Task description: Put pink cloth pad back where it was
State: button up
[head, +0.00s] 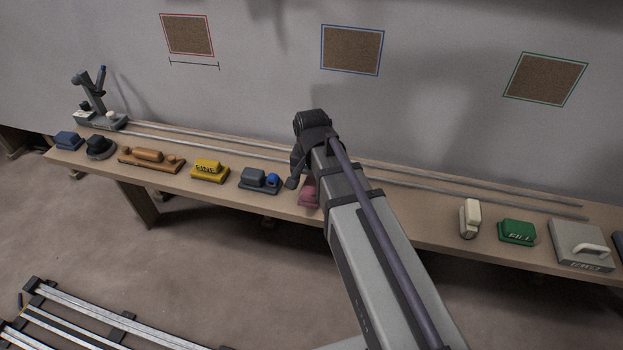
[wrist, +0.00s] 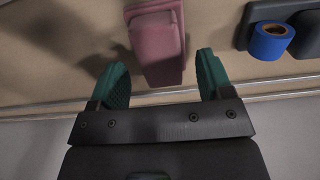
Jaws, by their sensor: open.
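The pink cloth pad (head: 309,193) sits on the long wooden bench, partly hidden behind my arm in the head view. In the wrist view the pink pad (wrist: 158,45) is a block with a raised narrower top, just beyond my fingertips and between their lines. My gripper (wrist: 160,75) is open and empty, with a teal finger to each side of the pad's near end. I cannot tell from the wrist view how high the fingers are above the bench. In the head view my fingers are mostly hidden by the arm.
On the bench (head: 230,196), a grey-blue tool with a blue roll (head: 262,180) stands left of the pad, then a yellow block (head: 210,170). A cream tool (head: 469,218) and a green block (head: 517,232) stand to the right. Rails run along the back. Three framed brown panels mark the wall.

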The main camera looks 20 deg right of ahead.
aim_at(311, 185)
notch_tip(311, 185, up, 10)
jog(key=p, duration=0.9)
jog(key=s+n, duration=0.6)
jog(key=s, duration=0.4)
notch_tip(311, 185, up, 16)
jog(key=p, duration=1.5)
jog(key=shift+w+r+p, duration=0.15)
jog(key=shift+w+p, duration=0.1)
jog(key=shift+p, duration=0.05)
